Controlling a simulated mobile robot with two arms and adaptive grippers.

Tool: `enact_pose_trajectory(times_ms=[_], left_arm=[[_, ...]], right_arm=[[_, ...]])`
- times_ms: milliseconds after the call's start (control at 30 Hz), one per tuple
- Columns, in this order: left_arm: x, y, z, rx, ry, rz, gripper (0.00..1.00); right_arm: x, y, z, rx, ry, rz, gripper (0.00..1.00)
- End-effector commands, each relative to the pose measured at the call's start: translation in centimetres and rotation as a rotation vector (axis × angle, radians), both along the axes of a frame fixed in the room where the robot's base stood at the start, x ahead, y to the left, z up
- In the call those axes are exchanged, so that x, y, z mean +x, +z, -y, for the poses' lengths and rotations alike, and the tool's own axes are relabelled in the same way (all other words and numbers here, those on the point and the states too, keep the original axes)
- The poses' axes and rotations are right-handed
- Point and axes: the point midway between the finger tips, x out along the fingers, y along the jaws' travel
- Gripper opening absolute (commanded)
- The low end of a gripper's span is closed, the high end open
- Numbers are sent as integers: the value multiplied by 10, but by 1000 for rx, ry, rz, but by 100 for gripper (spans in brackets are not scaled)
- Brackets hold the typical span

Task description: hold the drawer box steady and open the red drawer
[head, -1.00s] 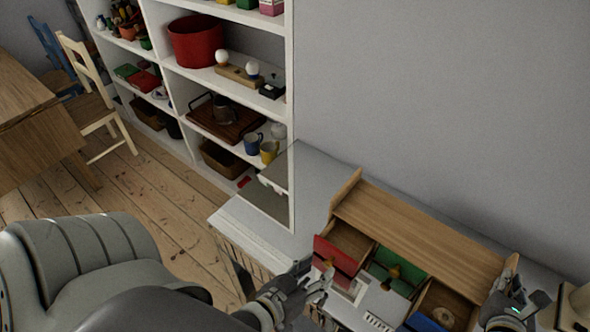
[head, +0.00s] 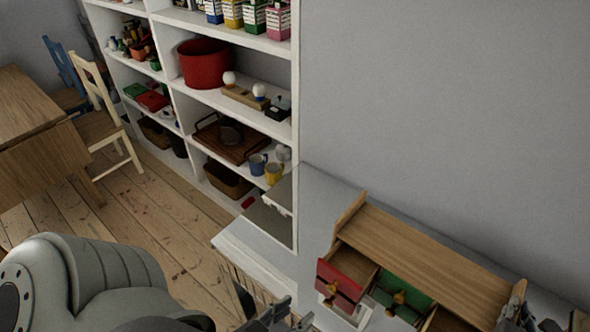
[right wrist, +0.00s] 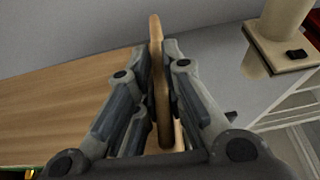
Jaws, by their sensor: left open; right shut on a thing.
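The wooden drawer box (head: 425,252) stands on the grey counter at the lower right of the head view. Its red drawer (head: 342,273) at the left end is pulled out, with its open inside showing. The green drawer (head: 400,299) is beside it, with a knob on its front. My left gripper (head: 284,318) is open and empty, left of and nearer than the red drawer, apart from it. My right gripper (head: 520,312) is shut on the box's right side panel; the right wrist view shows that upright panel (right wrist: 160,85) between its fingers.
A white shelf unit (head: 297,130) with pots, mugs and cartons stands behind left of the counter (head: 325,190). A beige cylinder on a square base (right wrist: 280,30) stands right of the box. A wooden table (head: 30,110) and chairs are far left.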

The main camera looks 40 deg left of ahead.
Motion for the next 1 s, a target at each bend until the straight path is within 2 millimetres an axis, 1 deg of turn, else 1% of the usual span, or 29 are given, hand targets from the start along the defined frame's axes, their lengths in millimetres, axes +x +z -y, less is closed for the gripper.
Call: enact_pose_trajectory(times_ms=[33, 67, 233, 533, 667, 767, 867, 1000], left_arm=[[0, 0, 0, 0, 0, 0, 46], [0, 0, 0, 0, 0, 0, 46], [0, 0, 0, 0, 0, 0, 46], [0, 0, 0, 0, 0, 0, 46], [0, 0, 0, 0, 0, 0, 46], [0, 0, 0, 0, 0, -1, 46], [0, 0, 0, 0, 0, 0, 46], [0, 0, 0, 0, 0, -1, 46]], right_arm=[[0, 0, -2, 6, 3, 1, 0], [0, 0, -2, 6, 3, 1, 13], [0, 0, -2, 4, 2, 0, 35], [-1, 0, -1, 1, 1, 0, 36], [-7, 2, -1, 2, 1, -1, 36], [-18, 6, -1, 1, 2, -2, 36], [-35, 13, -2, 2, 2, -1, 36], [-61, 24, -3, 3, 2, -2, 36]])
